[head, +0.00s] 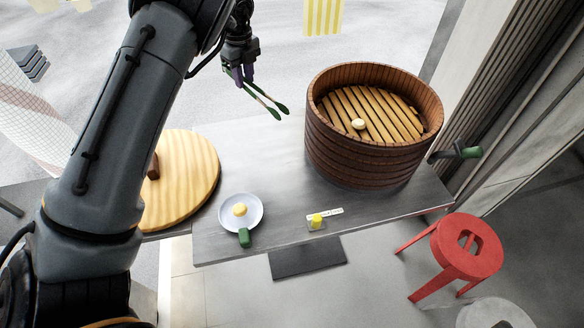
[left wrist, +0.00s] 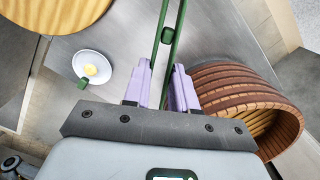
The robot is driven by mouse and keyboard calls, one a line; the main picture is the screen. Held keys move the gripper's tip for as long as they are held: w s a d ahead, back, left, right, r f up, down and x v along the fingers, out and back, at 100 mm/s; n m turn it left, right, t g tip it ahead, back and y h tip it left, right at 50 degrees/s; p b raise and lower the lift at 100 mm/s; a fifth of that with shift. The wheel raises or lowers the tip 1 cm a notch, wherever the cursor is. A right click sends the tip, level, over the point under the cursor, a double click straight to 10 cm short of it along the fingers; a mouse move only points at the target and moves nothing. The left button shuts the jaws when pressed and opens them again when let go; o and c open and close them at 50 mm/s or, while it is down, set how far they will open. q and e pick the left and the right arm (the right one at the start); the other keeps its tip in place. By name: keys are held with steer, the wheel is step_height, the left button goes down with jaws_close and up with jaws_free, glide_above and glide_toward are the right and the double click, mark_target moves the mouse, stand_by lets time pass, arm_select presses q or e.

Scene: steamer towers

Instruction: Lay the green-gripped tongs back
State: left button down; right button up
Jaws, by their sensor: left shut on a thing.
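The green-gripped tongs (head: 262,98) hang from my left gripper (head: 240,74), in the air above the back of the grey table (head: 262,165). In the left wrist view the tongs' two green arms (left wrist: 167,38) stand between the purple fingers of the left gripper (left wrist: 164,85), which is shut on them. In the head view the tips point down and right, toward the wooden steamer (head: 345,155), and are apart from it. My right gripper is not in view.
The open steamer holds a pale bun (head: 358,124). A white plate (head: 256,214) bears a yellow bun (head: 240,209); a green block (head: 244,237) touches its front rim. A yellow piece (head: 317,221) sits by a small label. A round wooden board (head: 190,190) is left; a red stool (head: 465,250) stands right.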

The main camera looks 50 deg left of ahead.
arm_select(q)
steer(key=w+d+f+b, duration=0.1)
steer(key=f+b, duration=0.3)
steer(key=f, duration=0.5)
steer(key=w+d+f+h+b, duration=0.1)
steer(key=d+f+b, duration=0.1)
steer(key=f+b, duration=0.3)
steer(key=w+d+f+m+h+b, duration=0.1)
steer(key=f+b, duration=0.3)
steer(key=f, duration=0.9)
steer(key=shift+w+d+f, duration=0.15)
steer(key=shift+w+f, duration=0.1)
steer(key=shift+w, duration=0.1)
arm_select(e)
step_height(320, 180, down, 15)
steer(key=shift+w+d+f, duration=0.2)
steer(key=shift+w+d, duration=0.05)
steer(key=shift+d, duration=0.1)
arm_select(q)
steer(key=c, duration=0.9)
jaws_free()
arm_select(e)
steer(key=shift+a, duration=0.15)
